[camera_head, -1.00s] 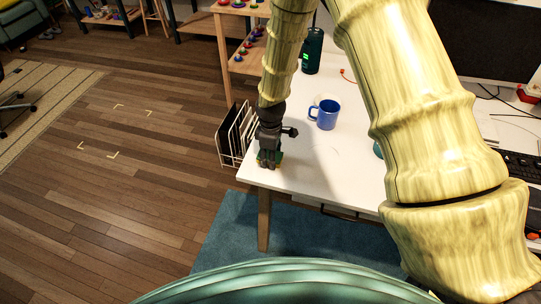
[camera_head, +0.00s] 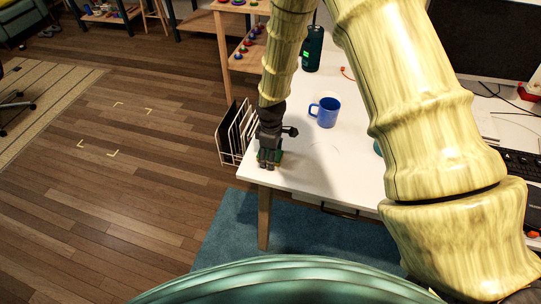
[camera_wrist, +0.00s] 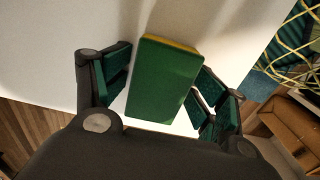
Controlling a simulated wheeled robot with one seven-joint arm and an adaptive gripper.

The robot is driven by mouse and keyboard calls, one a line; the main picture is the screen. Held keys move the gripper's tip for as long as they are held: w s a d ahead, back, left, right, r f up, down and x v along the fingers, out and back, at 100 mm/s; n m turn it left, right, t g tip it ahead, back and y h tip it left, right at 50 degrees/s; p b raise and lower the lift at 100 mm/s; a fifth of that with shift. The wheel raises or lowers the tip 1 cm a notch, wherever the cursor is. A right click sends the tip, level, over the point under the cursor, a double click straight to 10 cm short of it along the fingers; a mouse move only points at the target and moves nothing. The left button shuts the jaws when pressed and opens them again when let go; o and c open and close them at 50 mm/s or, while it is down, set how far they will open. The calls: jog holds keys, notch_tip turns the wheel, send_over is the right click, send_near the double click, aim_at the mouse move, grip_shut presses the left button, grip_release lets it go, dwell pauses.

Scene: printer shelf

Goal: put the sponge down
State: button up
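The sponge (camera_wrist: 165,82), green with a yellow layer along its far edge, is between my fingers at the table's near-left corner in the wrist view. My gripper (camera_head: 269,164) points down over that corner of the white table (camera_head: 310,178). In the wrist view my gripper (camera_wrist: 163,92) has its green-padded fingers spread on either side of the sponge. A gap shows on the left; the right fingers are very near its edge, and contact there is unclear. The sponge appears to rest on the table. In the head view my gripper largely hides it.
A blue mug (camera_head: 325,113) stands on the table behind and right of my gripper. A dark green bottle (camera_head: 312,49) is farther back. A wire rack (camera_head: 238,131) with dark items is just left of the table edge. White table is clear to the right of my gripper.

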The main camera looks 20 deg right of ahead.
notch_tip(320, 180, up, 13)
jog(key=b, duration=0.2)
dwell(0.6)
jog(key=shift+f, duration=0.15)
